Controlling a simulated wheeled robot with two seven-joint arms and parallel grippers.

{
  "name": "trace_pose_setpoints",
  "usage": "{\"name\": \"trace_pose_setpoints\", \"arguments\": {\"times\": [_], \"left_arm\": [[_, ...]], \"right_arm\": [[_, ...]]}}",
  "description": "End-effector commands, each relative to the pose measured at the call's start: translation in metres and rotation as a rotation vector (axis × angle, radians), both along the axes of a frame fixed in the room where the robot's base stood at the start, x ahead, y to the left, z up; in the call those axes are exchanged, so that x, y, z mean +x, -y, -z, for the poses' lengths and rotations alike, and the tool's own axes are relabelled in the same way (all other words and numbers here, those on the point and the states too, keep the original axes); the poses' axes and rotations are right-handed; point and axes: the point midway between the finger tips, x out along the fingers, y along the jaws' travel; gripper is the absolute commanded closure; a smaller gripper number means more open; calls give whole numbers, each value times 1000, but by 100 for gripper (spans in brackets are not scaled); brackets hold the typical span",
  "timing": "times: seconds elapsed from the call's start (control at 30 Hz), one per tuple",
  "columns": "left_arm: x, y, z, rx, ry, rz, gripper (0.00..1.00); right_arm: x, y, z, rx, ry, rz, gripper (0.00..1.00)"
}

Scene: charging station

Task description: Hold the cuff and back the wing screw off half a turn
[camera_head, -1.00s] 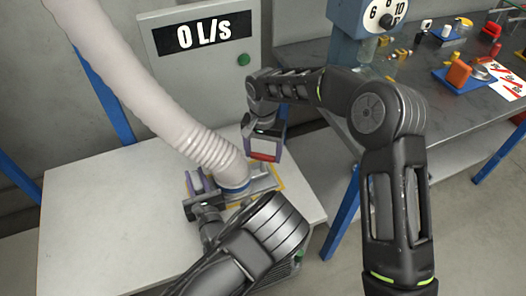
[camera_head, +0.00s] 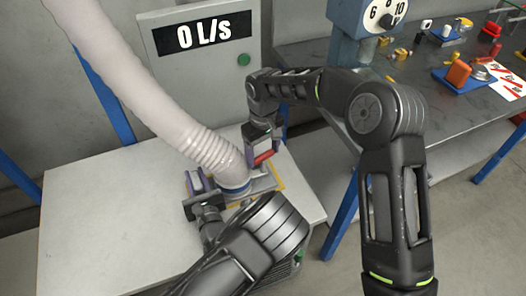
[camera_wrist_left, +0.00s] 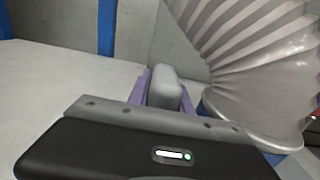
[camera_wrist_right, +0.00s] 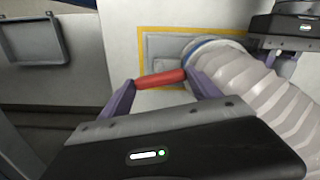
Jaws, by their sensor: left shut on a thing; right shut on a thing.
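The ribbed hose ends in a pale cuff with a blue ring (camera_head: 236,188) at a metal plate on the bench; it also shows in the left wrist view (camera_wrist_left: 250,122). My left gripper (camera_head: 197,182) has its purple fingers closed on a grey rounded grip (camera_wrist_left: 164,88) beside the cuff. The grip's join to the cuff is hidden. The red bar of the wing screw (camera_wrist_right: 161,79) lies between the purple fingers of my right gripper (camera_wrist_right: 163,92), one finger at each end. In the head view the red bar (camera_head: 263,157) is tilted, right of the cuff.
A panel reading 0 L/S (camera_head: 200,36) with a green button stands behind the pale bench (camera_head: 90,220). A yellow outline (camera_wrist_right: 146,30) frames the metal plate. A dark workbench (camera_head: 420,75) with small parts is at the right. The bench's left side is clear.

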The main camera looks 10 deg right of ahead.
Motion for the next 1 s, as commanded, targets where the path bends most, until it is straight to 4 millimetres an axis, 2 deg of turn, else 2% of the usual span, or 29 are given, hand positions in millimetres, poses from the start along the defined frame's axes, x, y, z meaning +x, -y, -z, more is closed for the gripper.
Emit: {"name": "trace_pose_setpoints", "arguments": {"times": [0.5, 0.73, 1.0], "left_arm": [[0, 0, 0, 1, -1, 0, 100], [0, 0, 0, 1, -1, 0, 100], [0, 0, 0, 1, -1, 0, 100]], "right_arm": [[0, 0, 0, 1, 1, -457, 68], [0, 0, 0, 1, 1, -577, 68], [0, 0, 0, 1, 1, -625, 68]]}}
